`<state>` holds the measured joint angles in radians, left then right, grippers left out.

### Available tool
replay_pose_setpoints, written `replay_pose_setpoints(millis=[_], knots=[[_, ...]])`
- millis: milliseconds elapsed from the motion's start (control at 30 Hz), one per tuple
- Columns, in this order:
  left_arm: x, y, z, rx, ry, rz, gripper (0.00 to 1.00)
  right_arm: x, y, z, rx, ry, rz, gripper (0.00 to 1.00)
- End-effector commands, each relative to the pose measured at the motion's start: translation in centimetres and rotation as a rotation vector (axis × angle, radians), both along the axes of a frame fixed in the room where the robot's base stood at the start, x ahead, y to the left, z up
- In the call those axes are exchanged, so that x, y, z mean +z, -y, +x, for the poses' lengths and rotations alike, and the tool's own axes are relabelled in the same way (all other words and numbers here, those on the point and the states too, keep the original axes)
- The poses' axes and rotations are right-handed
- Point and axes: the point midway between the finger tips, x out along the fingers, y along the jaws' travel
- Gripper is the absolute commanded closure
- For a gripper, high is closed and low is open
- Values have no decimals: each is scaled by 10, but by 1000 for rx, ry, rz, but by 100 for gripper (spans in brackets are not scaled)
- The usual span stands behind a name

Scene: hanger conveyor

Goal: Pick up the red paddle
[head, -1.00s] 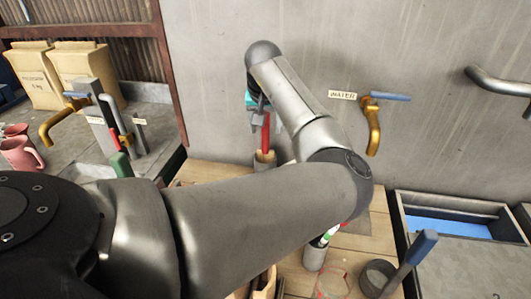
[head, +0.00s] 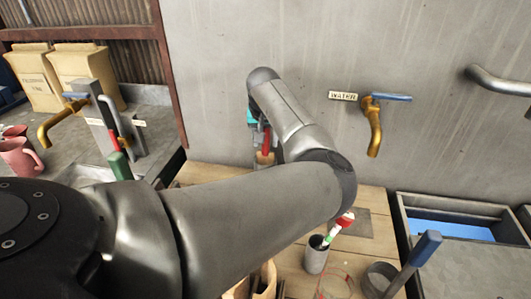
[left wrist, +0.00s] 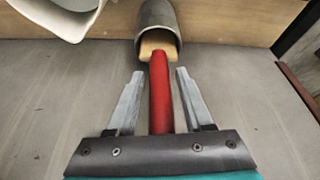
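The red paddle (head: 266,142) stands at the back of the wooden table, its lower end in a round holder (head: 263,160). In the left wrist view its red shaft (left wrist: 160,92) runs between the two fingers of my left gripper (left wrist: 160,74), and its pale tan end sits inside the grey cylindrical holder (left wrist: 157,18). The fingers are open, with a gap on each side of the shaft. In the head view my left forearm hides most of the left gripper (head: 257,122). My right gripper is not in view.
A cup (head: 316,255) holds a red, white and green stick. A dark round pot (head: 380,278) and a blue-handled lever (head: 415,258) are at the front right. The wall carries a brass water tap (head: 374,130). Pink mugs (head: 20,157) stand on the left counter.

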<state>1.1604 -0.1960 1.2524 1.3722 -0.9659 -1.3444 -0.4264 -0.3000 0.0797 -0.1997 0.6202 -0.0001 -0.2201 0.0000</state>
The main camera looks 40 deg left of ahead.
Motion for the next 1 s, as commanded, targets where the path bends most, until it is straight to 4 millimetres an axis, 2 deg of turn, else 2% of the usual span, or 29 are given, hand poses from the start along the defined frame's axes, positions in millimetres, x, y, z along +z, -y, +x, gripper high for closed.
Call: replay_pose_setpoints(millis=[67, 433, 1000], knots=[[0, 0, 0, 0, 0, 0, 59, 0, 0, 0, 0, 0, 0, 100], [0, 0, 0, -1, 0, 0, 100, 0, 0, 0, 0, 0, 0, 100], [5, 0, 0, -1, 1, 2, 100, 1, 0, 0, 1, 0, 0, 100]])
